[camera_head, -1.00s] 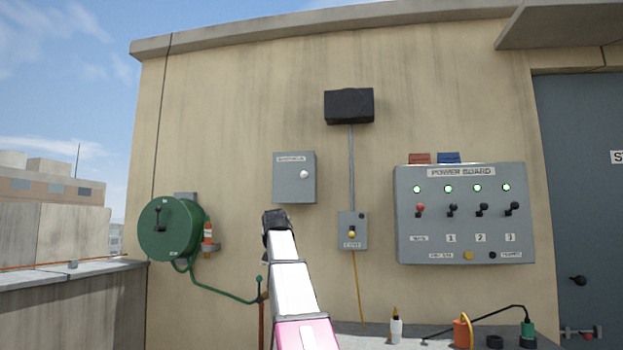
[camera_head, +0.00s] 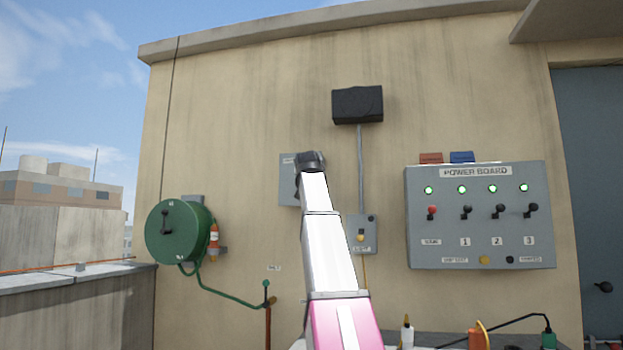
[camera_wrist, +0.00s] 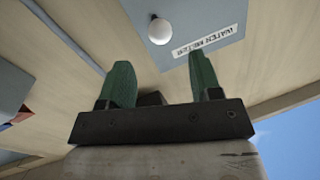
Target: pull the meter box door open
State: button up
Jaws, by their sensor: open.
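The meter box (camera_head: 288,180) is a grey box on the beige wall, shut, partly hidden behind my arm in the head view. In the wrist view its grey door (camera_wrist: 213,15) carries a label reading "WATER METER" and a round white knob (camera_wrist: 160,31). My gripper (camera_wrist: 158,80) has two green fingers spread apart with nothing between them. The knob lies just beyond the fingertips, roughly between them in the picture, and looks apart from them. In the head view my gripper is hidden behind my own wrist, in front of the box.
A small grey box (camera_head: 370,234) with a yellow button is right of my arm, and the power board (camera_head: 480,252) is further right. A green hose reel (camera_head: 172,234) hangs at left. A black box (camera_head: 357,105) is above. Bottles and plugs stand on a ledge below.

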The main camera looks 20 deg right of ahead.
jog(key=x, duration=0.8)
jog(key=shift+w, duration=0.2)
grip_shut()
